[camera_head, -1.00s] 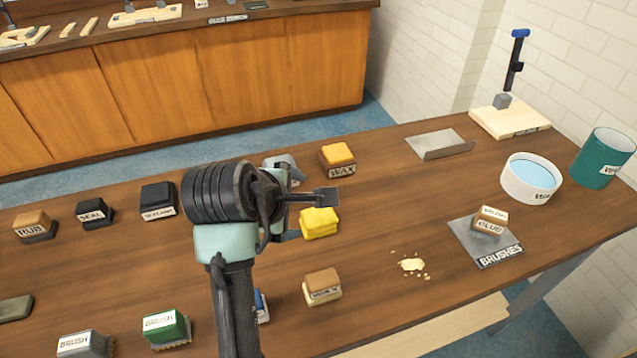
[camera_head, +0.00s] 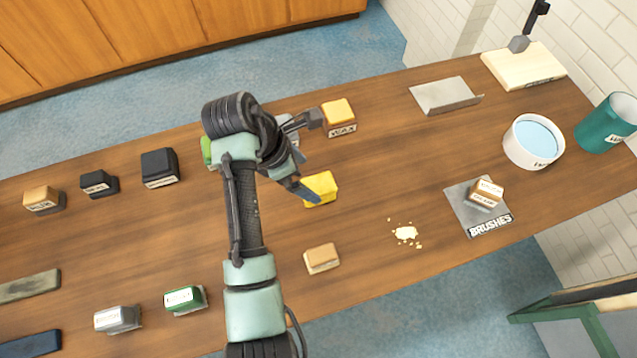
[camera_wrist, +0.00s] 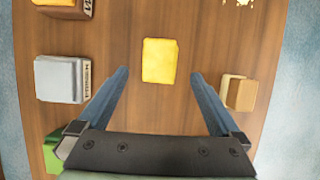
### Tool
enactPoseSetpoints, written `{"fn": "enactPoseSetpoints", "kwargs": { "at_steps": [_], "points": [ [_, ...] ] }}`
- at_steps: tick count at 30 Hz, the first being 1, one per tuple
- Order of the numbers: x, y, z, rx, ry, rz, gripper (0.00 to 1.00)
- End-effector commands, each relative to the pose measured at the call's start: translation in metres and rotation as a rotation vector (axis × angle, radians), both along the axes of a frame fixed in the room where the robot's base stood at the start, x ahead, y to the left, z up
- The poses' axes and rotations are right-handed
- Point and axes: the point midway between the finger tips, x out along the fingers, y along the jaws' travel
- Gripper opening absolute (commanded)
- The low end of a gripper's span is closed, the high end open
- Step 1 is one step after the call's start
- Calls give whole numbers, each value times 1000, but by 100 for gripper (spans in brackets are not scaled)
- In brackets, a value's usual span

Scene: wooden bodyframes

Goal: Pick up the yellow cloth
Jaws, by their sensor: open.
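The yellow cloth (camera_head: 321,187) is a small folded block lying on the wooden workbench. It also shows in the wrist view (camera_wrist: 159,61), centred beyond the fingertips. My gripper (camera_head: 308,157) is open and empty above the bench, just left of the cloth in the head view. In the wrist view my gripper (camera_wrist: 159,82) has its two blue fingers wide apart, one on either side of the cloth's line. The fingers partly cover the cloth's left edge in the head view.
A yellow-topped WAX block (camera_head: 338,117) and a tan block (camera_head: 322,258) flank the cloth. A grey-blue block (camera_wrist: 61,79) lies left in the wrist view. Crumbs (camera_head: 405,233), a BRUSHES plate (camera_head: 461,213), a white tub (camera_head: 534,141) and a green container (camera_head: 606,122) are farther right.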

Motion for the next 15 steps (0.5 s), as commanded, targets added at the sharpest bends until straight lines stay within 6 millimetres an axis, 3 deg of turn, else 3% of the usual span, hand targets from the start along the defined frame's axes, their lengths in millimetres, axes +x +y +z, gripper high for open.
{"fn": "enactPoseSetpoints", "kwargs": {
  "at_steps": [7, 15],
  "points": [
    [1, -6, -18, 1, 1, 0, 100],
    [4, -18, -54, 1, -1, -1, 100]
  ]
}}
